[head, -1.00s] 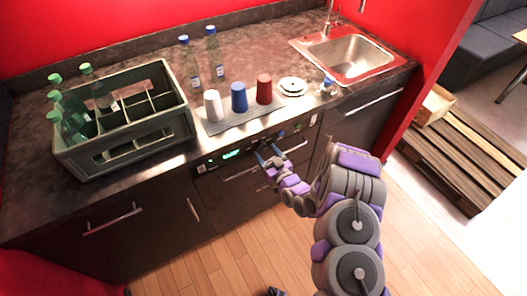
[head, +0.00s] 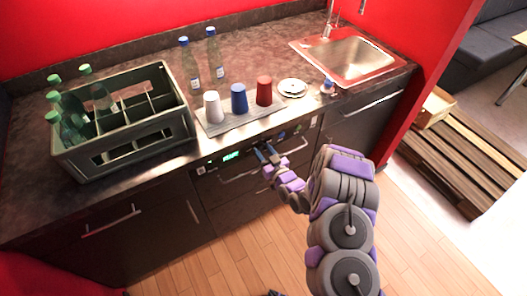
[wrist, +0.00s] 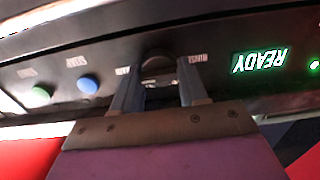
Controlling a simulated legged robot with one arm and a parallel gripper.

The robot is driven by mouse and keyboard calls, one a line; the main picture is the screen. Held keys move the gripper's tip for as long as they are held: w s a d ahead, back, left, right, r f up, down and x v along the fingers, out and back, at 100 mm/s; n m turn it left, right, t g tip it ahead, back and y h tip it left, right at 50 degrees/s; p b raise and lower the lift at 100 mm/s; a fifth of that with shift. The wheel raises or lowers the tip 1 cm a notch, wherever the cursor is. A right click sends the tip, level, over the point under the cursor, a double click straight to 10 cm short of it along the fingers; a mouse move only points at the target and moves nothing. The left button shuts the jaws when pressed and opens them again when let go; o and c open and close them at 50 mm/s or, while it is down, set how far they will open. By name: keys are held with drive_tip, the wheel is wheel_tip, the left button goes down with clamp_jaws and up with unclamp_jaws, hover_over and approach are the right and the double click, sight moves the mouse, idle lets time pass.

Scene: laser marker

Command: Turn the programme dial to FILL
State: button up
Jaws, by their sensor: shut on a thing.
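The programme dial (wrist: 158,66) is a dark round knob on the machine's dark front panel, seen upside down in the wrist view. My gripper (wrist: 158,92) is shut on the dial, with one finger on each side of it. In the head view my gripper (head: 266,151) reaches the panel under the counter edge. Small labels flank the dial; they are too blurred to read, and the fingers partly cover them. The dial's pointer direction cannot be told. The green display (wrist: 260,60) reads READY.
A blue button (wrist: 88,83) and a green button (wrist: 41,96) sit beside the dial on the panel. A drawer handle (head: 240,177) lies just below. On the counter stand a bottle crate (head: 130,150), a tray with white, blue and red cups (head: 264,91), and bottles.

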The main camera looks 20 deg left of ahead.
drive_tip(key=c, duration=0.3)
drive_tip(key=shift+r+n+p, duration=0.1)
drive_tip(key=shift+n+p, duration=0.2)
drive_tip(key=shift+p, duration=0.15)
drive_tip(key=n+p, duration=0.3)
drive_tip(key=p, duration=0.1)
drive_tip(key=shift+r+p, duration=0.15)
drive_tip(key=shift+p, duration=0.25)
drive_tip(key=n+p, duration=0.3)
drive_tip(key=n, duration=0.1)
drive_tip(key=shift+s+a, duration=0.1)
drive_tip(key=shift+s, duration=0.05)
drive_tip(key=shift+f+n+p, duration=0.15)
drive_tip(key=shift+n+p, duration=0.25)
drive_tip(key=shift+n, duration=0.7)
drive_tip(key=shift+f+n+p, duration=0.15)
drive_tip(key=shift+n+p, duration=0.2)
drive_tip(key=shift+n, duration=0.75)
drive_tip(key=shift+a, duration=0.1)
drive_tip(key=shift+s, duration=0.1)
